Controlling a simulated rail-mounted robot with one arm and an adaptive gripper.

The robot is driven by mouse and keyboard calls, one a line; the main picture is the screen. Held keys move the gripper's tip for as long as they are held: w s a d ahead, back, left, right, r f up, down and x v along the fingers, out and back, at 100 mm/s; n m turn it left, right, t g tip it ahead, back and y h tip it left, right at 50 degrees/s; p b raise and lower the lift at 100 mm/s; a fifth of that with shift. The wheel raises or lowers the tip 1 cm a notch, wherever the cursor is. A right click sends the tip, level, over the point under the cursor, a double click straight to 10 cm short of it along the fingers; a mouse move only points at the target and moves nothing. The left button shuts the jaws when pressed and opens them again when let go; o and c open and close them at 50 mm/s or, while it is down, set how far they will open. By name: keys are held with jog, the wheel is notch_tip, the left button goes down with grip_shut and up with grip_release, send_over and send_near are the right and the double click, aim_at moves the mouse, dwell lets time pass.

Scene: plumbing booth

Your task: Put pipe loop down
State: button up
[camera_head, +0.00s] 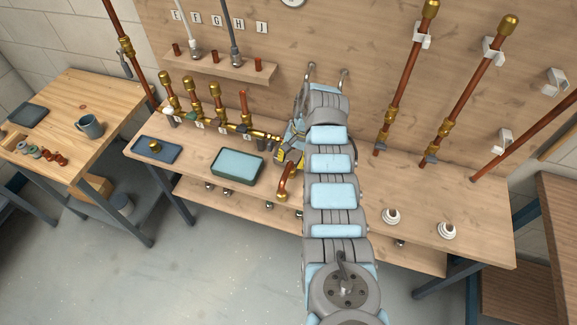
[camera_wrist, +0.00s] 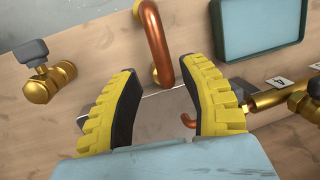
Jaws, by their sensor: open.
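The copper pipe loop (camera_head: 284,180) shows at the front of the bench, just below my gripper (camera_head: 291,154) in the head view. In the wrist view the bent copper loop (camera_wrist: 161,48) lies beyond the tips of my gripper (camera_wrist: 165,78), with brass-coloured parts beside it. The two yellow fingers with dark pads are spread apart, and no pipe is clamped between them. A small copper bend (camera_wrist: 188,121) also shows between the fingers; I cannot tell whether it is a reflection. My arm hides part of the bench behind it.
A teal-lined tray (camera_head: 237,166) and a blue tray (camera_head: 157,149) lie to the left. A brass manifold (camera_head: 232,124) runs behind them. Copper pipes (camera_head: 398,90) stand on the right. White round fittings (camera_head: 447,231) sit on the right bench, with clear wood around them.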

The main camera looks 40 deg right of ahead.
jog(key=v, duration=0.6)
dwell(0.5)
